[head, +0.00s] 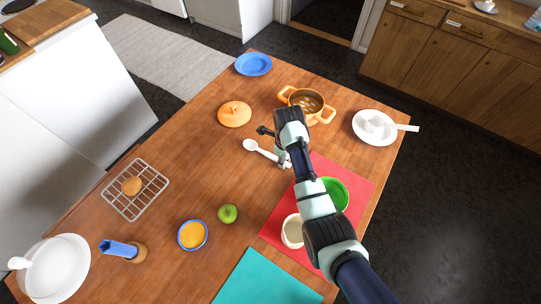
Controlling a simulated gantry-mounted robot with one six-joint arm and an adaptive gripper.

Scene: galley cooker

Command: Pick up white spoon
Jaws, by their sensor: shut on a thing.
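The white spoon (259,149) lies at the middle of the wooden table, its bowl toward the upper left and its handle running down to the right. My gripper (283,160) is at the handle end and is shut on the spoon's handle. My arm hides part of the gripper and fingertips. I cannot tell whether the spoon touches the table or is slightly above it.
An orange pot (323,117), its lid (235,114) and a blue plate (253,64) stand behind. A green bowl (338,193) and cream cup (292,231) are on a red mat (273,228). A green apple (228,214) is nearer. Left of the spoon is clear.

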